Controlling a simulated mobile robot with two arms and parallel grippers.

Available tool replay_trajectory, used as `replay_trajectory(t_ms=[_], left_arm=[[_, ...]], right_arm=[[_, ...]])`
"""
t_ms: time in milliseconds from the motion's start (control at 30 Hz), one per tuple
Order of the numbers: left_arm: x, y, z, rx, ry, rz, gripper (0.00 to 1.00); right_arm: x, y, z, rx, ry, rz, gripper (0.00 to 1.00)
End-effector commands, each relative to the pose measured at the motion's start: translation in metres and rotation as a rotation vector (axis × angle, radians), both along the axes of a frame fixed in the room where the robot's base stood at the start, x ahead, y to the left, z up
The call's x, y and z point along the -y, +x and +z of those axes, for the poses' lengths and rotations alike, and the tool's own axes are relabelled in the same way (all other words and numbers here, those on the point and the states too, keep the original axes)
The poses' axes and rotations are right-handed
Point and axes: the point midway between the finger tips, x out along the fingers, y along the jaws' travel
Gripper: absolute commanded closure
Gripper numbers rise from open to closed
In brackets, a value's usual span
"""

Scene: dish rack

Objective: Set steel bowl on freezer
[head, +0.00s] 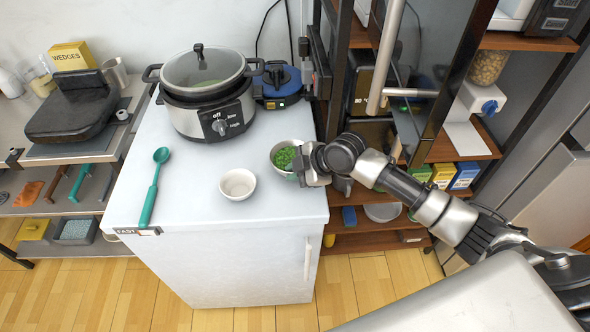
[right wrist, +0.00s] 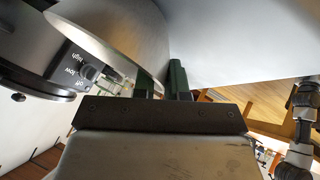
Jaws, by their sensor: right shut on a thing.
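The steel bowl (head: 283,151) holds something green and sits at the right edge of the white freezer (head: 190,240). My right gripper (head: 302,168) reaches in from the right and is shut on the bowl's right rim. In the right wrist view, the bowl's grey metal wall (right wrist: 135,28) is between the dark fingers (right wrist: 163,84). The bowl looks about upright, at or just above the freezer top; I cannot tell whether it touches. My left gripper is not in view.
A dark shelf unit (head: 455,90) stands close on the right.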

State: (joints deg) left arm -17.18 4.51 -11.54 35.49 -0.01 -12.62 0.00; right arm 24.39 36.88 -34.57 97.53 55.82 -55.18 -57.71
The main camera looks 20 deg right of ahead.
Motion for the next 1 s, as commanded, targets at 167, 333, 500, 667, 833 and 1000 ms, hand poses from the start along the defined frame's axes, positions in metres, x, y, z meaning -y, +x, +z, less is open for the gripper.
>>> replay_trajectory(t_ms=[167, 333, 500, 667, 833, 1000], left_arm=[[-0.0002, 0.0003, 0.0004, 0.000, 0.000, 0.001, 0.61], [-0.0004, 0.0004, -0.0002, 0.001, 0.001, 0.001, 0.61], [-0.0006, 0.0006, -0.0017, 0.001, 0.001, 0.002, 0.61], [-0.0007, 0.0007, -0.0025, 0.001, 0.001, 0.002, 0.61], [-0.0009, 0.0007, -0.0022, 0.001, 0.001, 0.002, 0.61], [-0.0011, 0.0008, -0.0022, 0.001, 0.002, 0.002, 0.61]], right_arm=[[0.0000, 0.0002, 0.0010, 0.002, 0.000, 0.001, 1.00], [0.0000, 0.0002, 0.0001, 0.002, 0.000, 0.001, 1.00], [-0.0001, 0.0002, -0.0023, 0.001, 0.000, 0.000, 1.00], [-0.0001, 0.0001, -0.0039, 0.002, 0.000, 0.001, 0.84], [-0.0001, 0.0000, -0.0038, 0.001, 0.000, 0.001, 0.58], [-0.0001, 0.0001, -0.0039, 0.000, 0.000, 0.000, 0.58]])
